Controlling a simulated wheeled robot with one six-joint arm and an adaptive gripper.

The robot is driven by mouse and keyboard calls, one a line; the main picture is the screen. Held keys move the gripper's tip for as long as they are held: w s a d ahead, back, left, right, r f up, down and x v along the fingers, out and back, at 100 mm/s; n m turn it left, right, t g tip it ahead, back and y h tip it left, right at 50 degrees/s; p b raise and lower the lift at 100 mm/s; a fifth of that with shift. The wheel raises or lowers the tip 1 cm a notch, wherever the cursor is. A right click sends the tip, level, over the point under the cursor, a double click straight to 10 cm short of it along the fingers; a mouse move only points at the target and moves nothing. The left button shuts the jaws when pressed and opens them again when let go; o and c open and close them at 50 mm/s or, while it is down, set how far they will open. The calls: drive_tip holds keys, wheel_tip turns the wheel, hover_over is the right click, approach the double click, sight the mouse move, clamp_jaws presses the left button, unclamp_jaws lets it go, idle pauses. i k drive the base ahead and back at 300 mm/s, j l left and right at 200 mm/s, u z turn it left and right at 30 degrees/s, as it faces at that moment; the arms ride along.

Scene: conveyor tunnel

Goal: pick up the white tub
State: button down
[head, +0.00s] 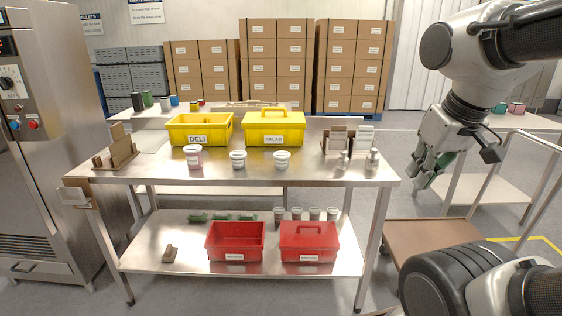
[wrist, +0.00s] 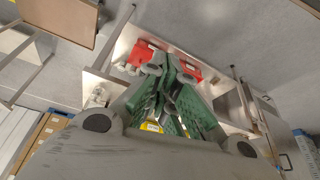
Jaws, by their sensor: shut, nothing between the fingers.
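Two white tubs stand upright on the steel table, the middle one (head: 238,160) and the right one (head: 282,160), in front of the yellow bins. A pinkish tub (head: 194,157) stands to their left. I cannot tell which white tub is meant. My gripper (head: 428,178) hangs in the air beyond the table's right end, pointing down, well apart from the tubs. Its green-padded fingers (wrist: 172,66) are together and empty in the wrist view. No tub shows clearly there.
The yellow DELI bin (head: 200,142) and SALADS box (head: 274,142) stand behind the tubs. Small shakers (head: 372,160) and card holders (head: 337,145) are at the right end. The lower shelf (head: 180,230) holds red bins and several tubs. A brown cart (head: 420,233) stands at right.

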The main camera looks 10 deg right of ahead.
sight(282, 157)
drive_tip(key=i+j, duration=0.2)
drive_tip(key=i, duration=0.25)
drive_tip(key=i+j, duration=0.25)
drive_tip(key=i, duration=0.2)
drive_tip(key=i+j+u, duration=0.1)
drive_tip(key=i, duration=0.35)
drive_tip(key=j, duration=0.1)
